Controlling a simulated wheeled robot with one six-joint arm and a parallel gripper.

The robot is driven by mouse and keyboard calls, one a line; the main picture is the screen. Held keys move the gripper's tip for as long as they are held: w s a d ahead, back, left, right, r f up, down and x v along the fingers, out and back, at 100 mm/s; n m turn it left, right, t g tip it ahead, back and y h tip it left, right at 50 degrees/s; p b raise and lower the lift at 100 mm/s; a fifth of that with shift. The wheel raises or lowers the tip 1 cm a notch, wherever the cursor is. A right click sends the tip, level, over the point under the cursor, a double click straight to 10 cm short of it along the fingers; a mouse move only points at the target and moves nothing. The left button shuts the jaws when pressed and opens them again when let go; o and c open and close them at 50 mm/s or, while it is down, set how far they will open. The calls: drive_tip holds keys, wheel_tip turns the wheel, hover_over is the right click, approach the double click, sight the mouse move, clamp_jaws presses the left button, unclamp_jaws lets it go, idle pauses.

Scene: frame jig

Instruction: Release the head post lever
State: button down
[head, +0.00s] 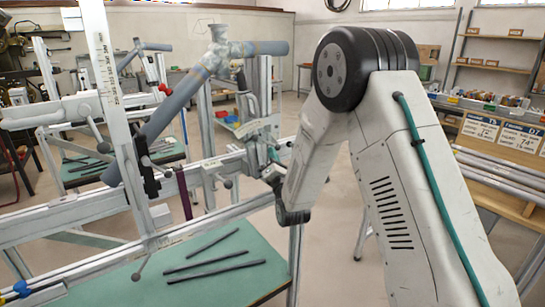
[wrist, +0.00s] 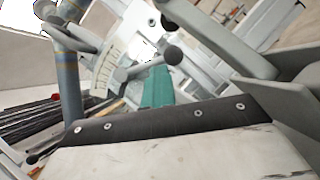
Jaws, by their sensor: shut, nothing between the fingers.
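A bike frame of grey tubes (head: 175,100) is held in the jig, its head end up at the head post (head: 265,95). A lever with a round knob (head: 228,184) sits on the jig rail, left of my gripper. My gripper (head: 262,148) is beside the head post, shut and empty; its fingertips are small and partly lost against the metal parts. In the wrist view, a knobbed lever (wrist: 145,69) stands out in the middle, with a grey tube (wrist: 68,85) to its left. I cannot tell which lever is the head post lever, or whether my gripper touches it.
The jig's long silver rail (head: 85,220) and an upright scale (head: 108,75) stand at the left. A green-topped table (head: 190,275) with several dark rods is below. A rack of tubes with price signs (head: 500,165) is at the right. Open floor lies behind.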

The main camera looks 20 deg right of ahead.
drive_tip(key=w+a+f+v, duration=0.1)
drive_tip(key=f+v, duration=0.1)
drive_tip(key=v, duration=1)
drive_tip(key=shift+s+a+f, duration=0.2)
drive_tip(key=shift+s+f, duration=0.1)
drive_tip(key=shift+s, duration=0.1)
